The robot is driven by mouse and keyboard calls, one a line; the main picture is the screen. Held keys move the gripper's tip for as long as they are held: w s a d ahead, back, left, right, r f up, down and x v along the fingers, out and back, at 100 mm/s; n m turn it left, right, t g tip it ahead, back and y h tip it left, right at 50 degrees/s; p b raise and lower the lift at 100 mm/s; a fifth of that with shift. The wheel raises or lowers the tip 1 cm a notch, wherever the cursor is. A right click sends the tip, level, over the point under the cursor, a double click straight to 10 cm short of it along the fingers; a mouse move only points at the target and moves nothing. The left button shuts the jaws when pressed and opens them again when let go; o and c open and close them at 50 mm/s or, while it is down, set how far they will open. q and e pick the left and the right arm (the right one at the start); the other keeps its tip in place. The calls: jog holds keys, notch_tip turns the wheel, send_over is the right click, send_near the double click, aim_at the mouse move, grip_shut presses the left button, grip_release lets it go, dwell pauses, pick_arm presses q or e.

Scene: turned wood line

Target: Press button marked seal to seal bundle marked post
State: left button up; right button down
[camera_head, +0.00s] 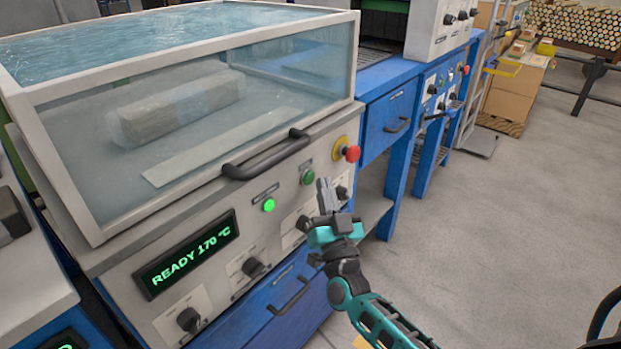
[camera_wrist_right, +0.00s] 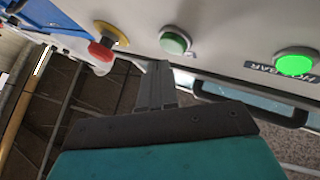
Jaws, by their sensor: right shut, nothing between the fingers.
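A sealing machine with a clear hood (camera_head: 290,80) stands at left. A grey block-like bundle (camera_head: 185,103) in clear film lies under the closed hood; I see no readable mark on it. On the sloped front panel are an unlit green button (camera_head: 308,176) and a lit green lamp (camera_head: 268,205). They also show in the right wrist view as the button (camera_wrist_right: 175,43) and the lamp (camera_wrist_right: 295,62), labelled HOT BAR. The button's own label is unreadable. My right gripper (camera_head: 326,190) is shut and empty, its tips close to the button; contact is not clear. My left gripper is not in view.
A red mushroom button (camera_head: 351,153) on a yellow ring sits right of the green button. A dark hood handle (camera_head: 267,157) juts out above the panel. A display (camera_head: 187,255) reads READY 170 °C, with black knobs nearby. Open floor (camera_head: 500,230) lies at right.

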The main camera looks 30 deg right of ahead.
jog(key=shift+w, duration=0.15)
jog(key=shift+w+a, duration=0.15)
jog(key=shift+w, duration=0.15)
jog(key=shift+w+a, duration=0.15)
jog(key=shift+w, duration=0.15)
dwell(0.7)
dwell(0.3)
jog(key=shift+s+d+p, duration=0.3)
jog(key=shift+s, duration=0.45)
